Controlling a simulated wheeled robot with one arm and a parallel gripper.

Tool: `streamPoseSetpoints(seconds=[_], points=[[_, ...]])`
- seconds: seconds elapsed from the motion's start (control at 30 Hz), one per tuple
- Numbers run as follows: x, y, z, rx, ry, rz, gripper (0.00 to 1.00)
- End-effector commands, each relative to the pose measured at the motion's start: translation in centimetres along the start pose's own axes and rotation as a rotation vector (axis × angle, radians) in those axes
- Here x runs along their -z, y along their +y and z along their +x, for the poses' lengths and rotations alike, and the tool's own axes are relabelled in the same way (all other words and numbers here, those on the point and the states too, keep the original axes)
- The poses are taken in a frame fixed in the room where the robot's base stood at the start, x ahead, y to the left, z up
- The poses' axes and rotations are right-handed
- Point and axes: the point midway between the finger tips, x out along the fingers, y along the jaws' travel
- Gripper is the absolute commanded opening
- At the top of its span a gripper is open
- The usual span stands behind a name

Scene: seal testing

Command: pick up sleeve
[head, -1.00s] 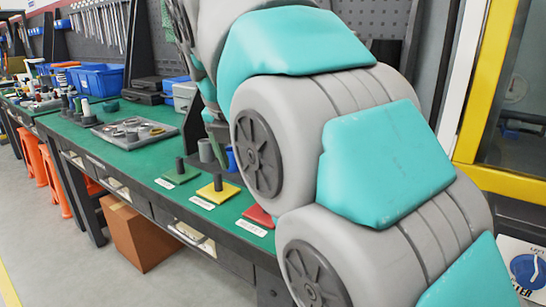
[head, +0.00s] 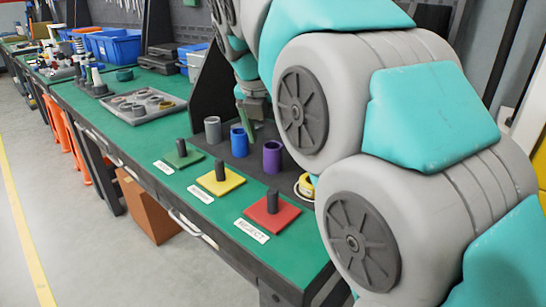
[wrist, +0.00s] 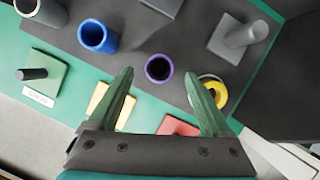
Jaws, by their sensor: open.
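Several upright hollow sleeves stand in a row on a dark mat: a grey one (head: 212,130), a blue one (head: 239,142) and a purple one (head: 272,158). A yellow and white ring-shaped piece (head: 304,187) is partly hidden by my arm. In the wrist view my gripper (wrist: 158,76) is open, its green fingers spread and empty. The purple sleeve (wrist: 158,68) shows between the fingertips, farther below; the blue sleeve (wrist: 98,36) and grey sleeve (wrist: 42,10) are to the left. The ring (wrist: 216,90) is partly behind the right finger.
Green (head: 172,161), yellow (head: 207,187) and red (head: 258,213) plates with dark posts stand along the front edge. A grey plate with a post (wrist: 222,48) is on the mat. A tray of rings (head: 175,110) and blue bins (head: 122,50) are farther left.

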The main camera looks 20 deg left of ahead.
Motion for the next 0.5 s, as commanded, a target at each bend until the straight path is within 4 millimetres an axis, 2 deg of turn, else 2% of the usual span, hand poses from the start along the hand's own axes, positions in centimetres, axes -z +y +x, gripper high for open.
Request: streamPoseSetpoints(seconds=[0.3,0.5], points=[[0.0,0.0,4.1,0.004,0.004,-0.002,0.83],[-0.1,0.0,4.4,0.002,0.001,0.0,0.83]])
